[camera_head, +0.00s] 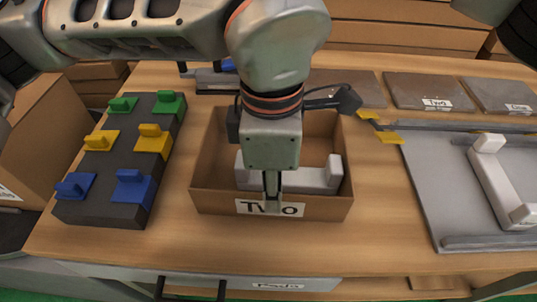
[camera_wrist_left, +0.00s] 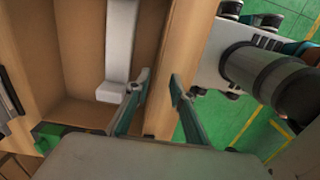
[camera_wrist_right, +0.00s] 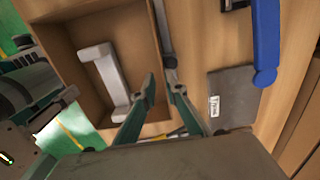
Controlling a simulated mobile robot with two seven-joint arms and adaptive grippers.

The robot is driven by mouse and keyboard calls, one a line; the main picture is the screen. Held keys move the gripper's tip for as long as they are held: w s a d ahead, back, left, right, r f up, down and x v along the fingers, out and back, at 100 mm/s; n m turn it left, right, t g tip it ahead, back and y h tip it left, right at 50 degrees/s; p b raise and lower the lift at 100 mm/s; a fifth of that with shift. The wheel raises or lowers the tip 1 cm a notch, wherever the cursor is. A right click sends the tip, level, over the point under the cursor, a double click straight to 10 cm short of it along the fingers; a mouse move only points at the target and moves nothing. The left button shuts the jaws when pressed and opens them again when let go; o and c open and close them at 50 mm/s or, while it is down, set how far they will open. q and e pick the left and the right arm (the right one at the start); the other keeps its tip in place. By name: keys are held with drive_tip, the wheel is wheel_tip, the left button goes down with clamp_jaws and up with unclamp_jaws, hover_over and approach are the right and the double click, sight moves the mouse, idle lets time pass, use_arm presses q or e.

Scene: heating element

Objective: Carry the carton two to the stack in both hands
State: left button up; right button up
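Carton two (camera_head: 205,203) is an open brown box with a "Two" label, apparently resting on the wooden table. A white bracket-shaped part (camera_head: 310,182) lies inside it, also visible in the left wrist view (camera_wrist_left: 118,50) and right wrist view (camera_wrist_right: 103,72). My left gripper (camera_head: 272,205) is down at the front wall. In the left wrist view its fingers (camera_wrist_left: 160,75) stand apart on either side of the wall. My right gripper's fingers (camera_wrist_right: 161,82) stand a small gap apart at the back wall; contact is unclear.
A dark block tray (camera_head: 110,205) with green, yellow and blue pieces stands left of the carton. A grey metal tray (camera_head: 440,190) with another white part lies right. Grey plates (camera_head: 430,90) and tools with yellow ends (camera_head: 387,138) lie behind and right. Bare table separates carton and trays.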

sight(270, 217)
use_arm(q)
drive_tip(key=shift+w+a+f, duration=0.2)
drive_tip(key=shift+w, duration=0.1)
use_arm(e)
drive_tip(key=shift+w+d+f, duration=0.15)
drive_tip(key=shift+w+f, duration=0.05)
use_arm(q)
drive_tip(key=shift+a+r, duration=0.1)
drive_tip(key=shift+r, duration=0.05)
use_arm(e)
drive_tip(key=shift+r, duration=0.2)
drive_tip(key=shift+s+d, duration=0.1)
